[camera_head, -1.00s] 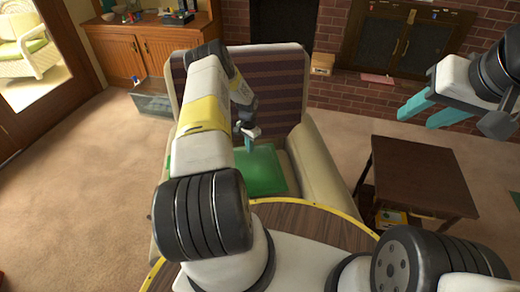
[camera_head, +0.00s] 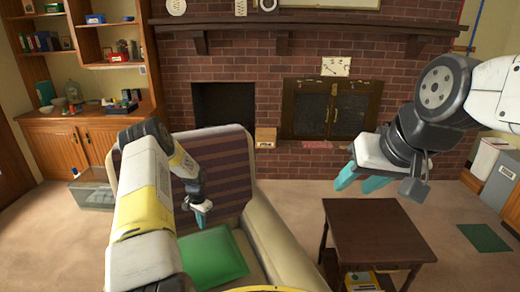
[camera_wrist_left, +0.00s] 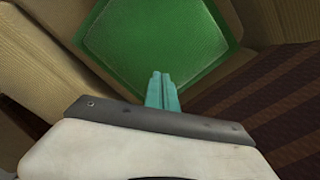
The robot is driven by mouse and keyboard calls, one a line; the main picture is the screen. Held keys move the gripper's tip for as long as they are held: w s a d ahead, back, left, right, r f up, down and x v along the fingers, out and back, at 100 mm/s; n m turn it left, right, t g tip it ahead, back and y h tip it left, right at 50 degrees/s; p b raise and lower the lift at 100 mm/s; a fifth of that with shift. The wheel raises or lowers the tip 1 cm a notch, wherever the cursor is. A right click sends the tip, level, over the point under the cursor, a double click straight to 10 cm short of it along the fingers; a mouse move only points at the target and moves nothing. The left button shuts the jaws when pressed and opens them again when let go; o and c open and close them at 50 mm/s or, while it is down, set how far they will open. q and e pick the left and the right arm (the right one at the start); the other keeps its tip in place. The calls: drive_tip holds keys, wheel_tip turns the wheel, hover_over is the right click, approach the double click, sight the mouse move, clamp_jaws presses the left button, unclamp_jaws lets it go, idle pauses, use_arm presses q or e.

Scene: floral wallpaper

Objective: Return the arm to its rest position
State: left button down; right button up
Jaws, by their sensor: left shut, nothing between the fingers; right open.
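My left arm reaches forward over the armchair (camera_head: 262,245). My left gripper (camera_head: 201,218) is shut and empty, its teal fingertips pointing down above the green cushion (camera_head: 212,256) on the seat. In the left wrist view the teal fingers (camera_wrist_left: 161,92) are pressed together, with the green cushion (camera_wrist_left: 155,40) beyond them. My right gripper (camera_head: 360,180) is raised at the right, open and empty, in front of the fireplace and above the level of the dark side table.
The dark wooden side table (camera_head: 375,236) stands right of the armchair, with a yellow item (camera_head: 362,281) beneath it. A clear bin (camera_head: 92,191) is on the floor at left by a wooden cabinet (camera_head: 70,140). A brick fireplace (camera_head: 224,103) fills the back. Carpet is open between.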

use_arm(q)
drive_tip(key=s+d+r+n+t, duration=0.1)
drive_tip(key=s+d+r, duration=0.15)
drive_tip(key=r, duration=0.95)
drive_tip(key=s+d+r+t, duration=0.1)
drive_tip(key=s+d+r, duration=0.15)
drive_tip(key=r, duration=0.85)
drive_tip(key=s+d+r+n+t, duration=0.1)
drive_tip(key=d+r, duration=0.2)
drive_tip(key=r, duration=0.9)
drive_tip(key=s+d+r+n+t, duration=0.1)
drive_tip(key=s+d+r, duration=0.4)
drive_tip(key=s+r, duration=0.6)
drive_tip(key=s+d+r+t+h, duration=0.1)
drive_tip(key=s+d, duration=0.1)
drive_tip(key=s, duration=0.6)
drive_tip(key=s+d+r+n+t+h, duration=0.1)
drive_tip(key=s+d, duration=0.2)
drive_tip(key=s, duration=0.6)
drive_tip(key=shift+n, duration=0.3)
